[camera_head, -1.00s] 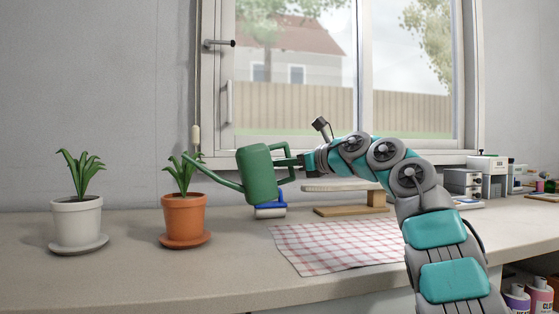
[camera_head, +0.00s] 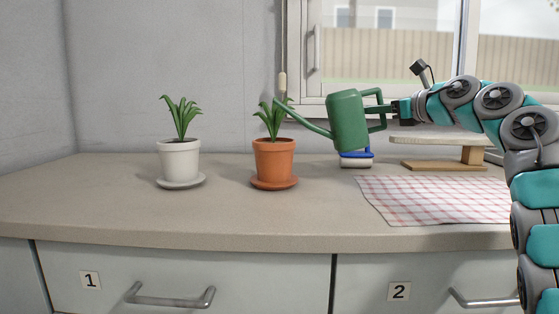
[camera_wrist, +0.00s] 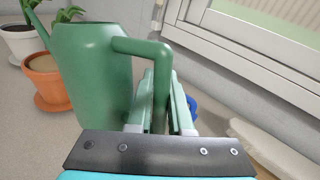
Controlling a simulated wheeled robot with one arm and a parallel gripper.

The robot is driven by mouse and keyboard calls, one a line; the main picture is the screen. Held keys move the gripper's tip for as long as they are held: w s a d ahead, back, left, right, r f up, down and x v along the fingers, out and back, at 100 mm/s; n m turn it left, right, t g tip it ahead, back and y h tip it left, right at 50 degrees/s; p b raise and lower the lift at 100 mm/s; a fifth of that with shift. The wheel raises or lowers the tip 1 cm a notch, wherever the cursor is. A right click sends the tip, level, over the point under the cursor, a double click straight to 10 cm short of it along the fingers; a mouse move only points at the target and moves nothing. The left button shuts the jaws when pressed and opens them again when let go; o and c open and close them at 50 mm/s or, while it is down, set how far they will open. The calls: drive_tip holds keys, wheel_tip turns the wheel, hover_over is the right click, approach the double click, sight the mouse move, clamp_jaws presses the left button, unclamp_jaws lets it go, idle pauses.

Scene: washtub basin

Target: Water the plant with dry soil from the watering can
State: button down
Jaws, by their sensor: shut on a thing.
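My gripper (camera_head: 394,111) is shut on the handle of the green watering can (camera_head: 347,122); the handle (camera_wrist: 140,47) also shows in the wrist view. The can is held above the counter, about upright. Its spout points left, with the tip at the leaves of the plant in the terracotta pot (camera_head: 274,160). No water shows. That pot (camera_wrist: 46,88) has pale tan, dry-looking soil (camera_wrist: 45,63) in the wrist view. The white pot (camera_head: 179,162) with another plant stands left of it; its soil (camera_wrist: 16,27) looks dark. Both pots stand on saucers.
A blue and white object (camera_head: 356,160) lies on the counter beneath the can. A checkered cloth (camera_head: 435,200) and a wooden-footed stand (camera_head: 440,165) are at the right. The window (camera_head: 390,50) is behind. Counter left of the white pot (camera_head: 90,190) is clear.

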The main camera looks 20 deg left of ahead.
drive_tip(key=shift+r, duration=0.15)
wheel_tip(320, 180, up, 3)
drive_tip(key=shift+d+r+n+h+p, duration=0.15)
drive_tip(key=shift+n+h+p, duration=0.4)
drive_tip(key=shift+p, duration=0.45)
drive_tip(key=shift+d, duration=0.1)
idle(0.4)
